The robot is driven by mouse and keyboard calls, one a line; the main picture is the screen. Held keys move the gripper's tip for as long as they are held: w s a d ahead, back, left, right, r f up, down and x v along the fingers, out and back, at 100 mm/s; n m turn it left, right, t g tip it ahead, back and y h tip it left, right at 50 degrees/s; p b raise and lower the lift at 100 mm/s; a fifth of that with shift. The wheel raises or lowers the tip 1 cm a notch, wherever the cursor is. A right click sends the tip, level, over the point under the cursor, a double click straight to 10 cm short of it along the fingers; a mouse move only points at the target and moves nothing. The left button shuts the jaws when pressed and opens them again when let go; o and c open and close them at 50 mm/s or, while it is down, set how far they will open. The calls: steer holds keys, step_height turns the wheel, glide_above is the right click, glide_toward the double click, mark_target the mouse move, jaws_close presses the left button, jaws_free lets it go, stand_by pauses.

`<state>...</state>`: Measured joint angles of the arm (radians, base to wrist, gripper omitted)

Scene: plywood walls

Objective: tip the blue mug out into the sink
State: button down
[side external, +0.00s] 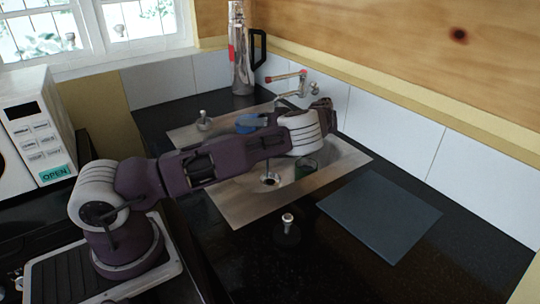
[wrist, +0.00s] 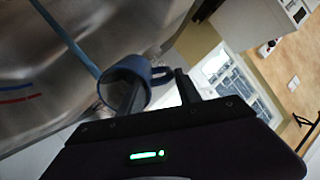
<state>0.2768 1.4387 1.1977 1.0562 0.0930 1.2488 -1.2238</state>
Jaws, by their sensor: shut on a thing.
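The blue mug (wrist: 126,80) shows in the wrist view, tilted on its side with its dark mouth visible. My gripper (wrist: 158,82) is shut on the mug, with one finger near the mouth and the other beside the handle. In the side view the mug (side external: 249,123) is partly hidden behind my arm, above the far part of the steel sink (side external: 238,206). A thin blue band runs from the upper left to the mug in the wrist view; I cannot tell what it is. The mug's inside is too dark to read.
A green glass (side external: 306,168) stands in the sink basin. A tap (side external: 292,86) is on the tiled wall behind. A steel flask (side external: 241,60) stands at the back. A dark board (side external: 380,214) lies right of the sink, and a small knobbed object (side external: 287,229) stands in front.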

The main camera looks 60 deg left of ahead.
steer(key=shift+w+d+r+g+y, duration=0.1)
steer(key=shift+w+d+g+y, duration=0.2)
steer(key=shift+d+y, duration=0.3)
stand_by(0.3)
steer(key=shift+w+d+g+y, duration=0.2)
steer(key=shift+d+g+y, duration=0.2)
steer(key=shift+g+y, duration=0.15)
stand_by(0.7)
steer(key=a+t+h, duration=0.1)
steer(key=s+a+t+h, duration=0.1)
steer(key=h, duration=0.1)
steer(key=s+a+t+h, duration=0.1)
steer(key=h, duration=0.1)
steer(key=shift+s+a+f+h+b, duration=0.1)
steer(key=shift+a+f+h+b, duration=0.15)
steer(key=shift+a+f+b, duration=0.15)
steer(key=s+a+f+t+h+b, duration=0.4)
steer(key=a+f+t+h, duration=0.1)
steer(key=a+h, duration=0.4)
steer(key=shift+h, duration=0.6)
steer(key=shift+a+f, duration=0.1)
